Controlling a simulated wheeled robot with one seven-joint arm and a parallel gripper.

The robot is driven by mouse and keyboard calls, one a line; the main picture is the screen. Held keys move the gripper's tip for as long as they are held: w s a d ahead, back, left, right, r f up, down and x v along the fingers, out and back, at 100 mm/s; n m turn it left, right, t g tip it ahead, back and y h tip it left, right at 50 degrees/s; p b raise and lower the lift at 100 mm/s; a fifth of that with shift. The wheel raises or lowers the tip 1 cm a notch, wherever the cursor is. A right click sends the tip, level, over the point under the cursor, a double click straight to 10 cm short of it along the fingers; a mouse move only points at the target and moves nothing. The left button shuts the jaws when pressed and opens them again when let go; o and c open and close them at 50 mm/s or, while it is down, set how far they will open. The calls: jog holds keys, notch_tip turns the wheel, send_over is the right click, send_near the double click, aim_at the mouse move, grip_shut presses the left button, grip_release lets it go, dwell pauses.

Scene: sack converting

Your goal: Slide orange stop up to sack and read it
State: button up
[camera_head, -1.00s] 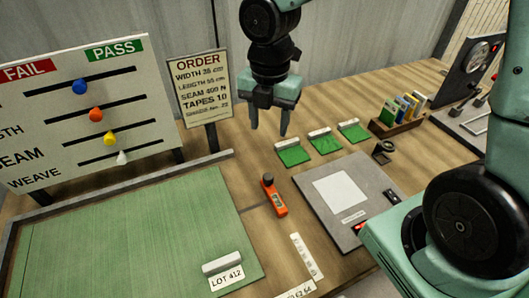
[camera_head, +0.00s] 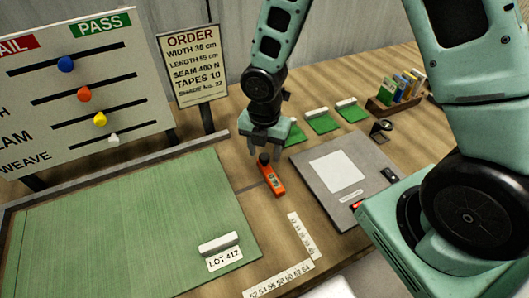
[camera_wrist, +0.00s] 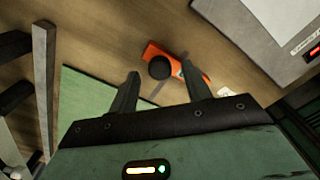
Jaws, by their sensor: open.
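My gripper (camera_head: 264,153) is open and empty, at the knob end of the stop. Whether a finger touches the stop I cannot tell. The sack lies flat with a white roll and a LOT 412 tag at its near right corner. Number strips (camera_head: 280,279) lie at the front.
A grey plate with a white square (camera_head: 312,185) lies right of the stop. Green swatches (camera_head: 321,124) lie behind it. A FAIL/PASS board (camera_head: 90,90) with coloured sliders and an ORDER sign (camera_head: 195,65) stand at the back left. A rack of coloured cards (camera_head: 400,92) stands at the back right.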

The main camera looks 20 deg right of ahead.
jog(key=shift+f, duration=0.6)
jog(key=c, duration=0.8)
jog(key=shift+o, duration=1.1)
jog(key=a, duration=1.5)
jog(key=c, duration=0.4)
jog(key=o, duration=1)
jog(key=shift+d, duration=0.2)
jog(key=shift+r, duration=0.1)
